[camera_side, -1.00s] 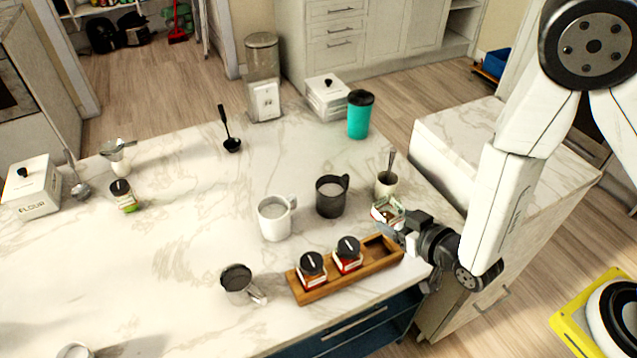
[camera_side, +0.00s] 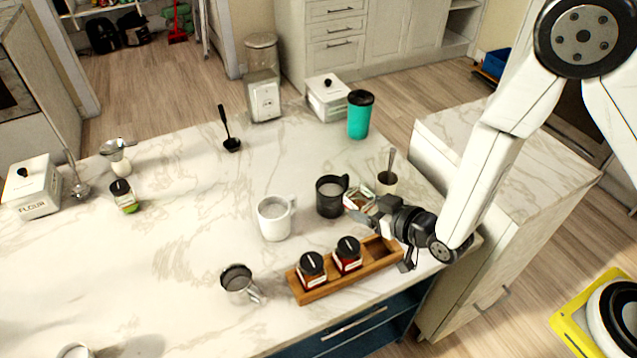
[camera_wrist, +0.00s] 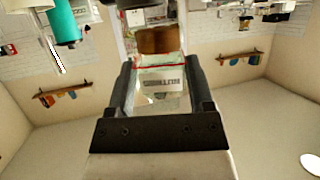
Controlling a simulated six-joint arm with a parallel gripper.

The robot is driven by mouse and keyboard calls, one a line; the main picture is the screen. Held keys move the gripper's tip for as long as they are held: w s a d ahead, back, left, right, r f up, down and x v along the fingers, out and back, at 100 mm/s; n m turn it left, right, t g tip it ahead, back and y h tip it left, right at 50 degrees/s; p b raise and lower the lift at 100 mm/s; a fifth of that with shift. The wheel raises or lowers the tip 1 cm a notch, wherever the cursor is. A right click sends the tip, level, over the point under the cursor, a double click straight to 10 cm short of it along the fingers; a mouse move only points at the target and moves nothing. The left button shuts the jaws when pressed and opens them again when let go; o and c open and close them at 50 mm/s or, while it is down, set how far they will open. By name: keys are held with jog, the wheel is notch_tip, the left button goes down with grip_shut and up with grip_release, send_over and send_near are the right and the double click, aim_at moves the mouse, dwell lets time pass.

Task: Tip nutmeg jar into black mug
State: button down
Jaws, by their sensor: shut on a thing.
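My gripper (camera_side: 372,214) is shut on the nutmeg jar (camera_side: 357,200), a small open glass jar with a pale label and red edging. In the wrist view the jar (camera_wrist: 162,85) sits between the two dark fingers, with brown powder inside it. The jar is held tilted just right of the black mug (camera_side: 330,197), close to its rim. I cannot tell whether they touch. The black mug stands upright on the marble counter with its handle to the upper right and pale contents inside.
A white mug (camera_side: 274,218) stands left of the black mug. A wooden rack (camera_side: 327,287) in front holds two black-lidded jars. A teal tumbler (camera_side: 358,117) stands farther back.

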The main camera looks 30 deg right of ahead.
aim_at(360, 186)
jog(key=w, duration=0.2)
jog(key=w+n+y, duration=0.1)
jog(key=w, duration=0.1)
jog(key=w+r+n+y, duration=0.1)
jog(key=w, duration=0.1)
jog(key=shift+w+a+g, duration=0.2)
jog(key=shift+a+g, duration=0.1)
jog(key=shift+g, duration=0.1)
jog(key=w, duration=0.1)
jog(key=w+d+n+y, duration=0.1)
jog(key=w, duration=0.1)
jog(key=w+d+r+g+y, duration=0.1)
jog(key=w, duration=0.1)
jog(key=shift+w+d+n, duration=0.15)
jog(key=shift+n, duration=0.25)
jog(key=shift+w+d+r+n+g, duration=0.15)
jog(key=shift+w+d, duration=0.15)
jog(key=shift+w, duration=0.1)
jog(key=shift+w+d+r+n+g, duration=0.1)
jog(key=shift+w+d+n+g, duration=0.05)
jog(key=shift+w+d, duration=0.2)
jog(key=shift+f+y, duration=0.25)
jog(key=shift+y, duration=0.05)
jog(key=shift+w+d+f+n+t+h, duration=0.2)
jog(key=shift+f+n+t+h, duration=0.15)
jog(key=shift+f+n, duration=0.2)
jog(key=shift+w+d+f+n+t+h, duration=0.15)
jog(key=shift+f+n+t+h, duration=0.1)
jog(key=shift+f+n+h, duration=0.25)
